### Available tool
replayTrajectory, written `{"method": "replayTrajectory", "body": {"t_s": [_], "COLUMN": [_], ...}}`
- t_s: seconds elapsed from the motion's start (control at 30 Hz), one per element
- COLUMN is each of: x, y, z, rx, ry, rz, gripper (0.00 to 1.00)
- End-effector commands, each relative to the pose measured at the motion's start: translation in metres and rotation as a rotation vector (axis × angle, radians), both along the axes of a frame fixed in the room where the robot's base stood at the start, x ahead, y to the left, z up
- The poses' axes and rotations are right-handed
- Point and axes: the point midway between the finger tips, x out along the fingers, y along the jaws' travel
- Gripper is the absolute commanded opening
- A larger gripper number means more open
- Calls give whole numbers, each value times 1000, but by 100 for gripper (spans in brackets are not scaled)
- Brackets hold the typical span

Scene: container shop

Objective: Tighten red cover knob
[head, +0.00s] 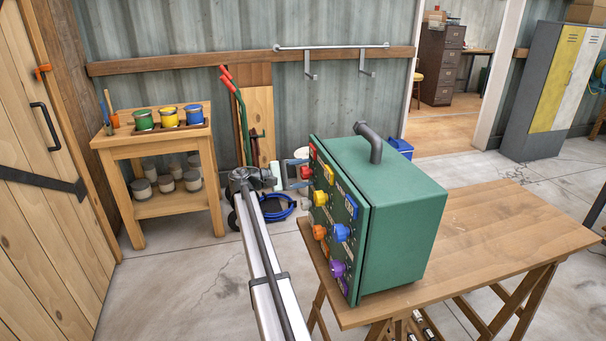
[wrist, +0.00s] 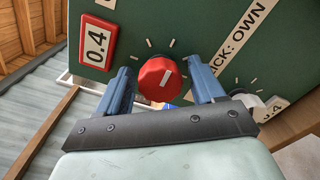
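The red knob (wrist: 161,78) is on the dark green face of the cover, with a white mark on its front and white ticks around it. In the wrist view my gripper (wrist: 164,84) is open, with one blue finger on each side of the red knob and a gap on both sides. A red-framed label reading 0.4 (wrist: 96,43) is left of it. In the head view the red knob (head: 306,172) is at the upper left of the green box (head: 400,220), which stands on a wooden table (head: 500,215). My gripper's fingers are not clearly visible there.
Yellow (head: 321,198), orange (head: 319,232), blue (head: 341,232) and purple (head: 338,268) knobs share the box face. A grey pipe handle (head: 371,143) tops the box. A paint stand (head: 150,143) is at the left.

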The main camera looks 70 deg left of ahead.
Motion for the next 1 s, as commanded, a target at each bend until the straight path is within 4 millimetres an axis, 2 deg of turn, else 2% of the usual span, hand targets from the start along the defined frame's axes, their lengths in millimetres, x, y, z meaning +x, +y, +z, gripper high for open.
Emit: {"method": "replayTrajectory", "body": {"t_s": [0.3, 0.47, 1.0], "x": [-1, -14, -112], "y": [0, 1, 1], "z": [0, 0, 0], "rx": [0, 0, 0], "ry": [0, 0, 0], "rz": [0, 1, 1], "gripper": [72, 72, 72]}}
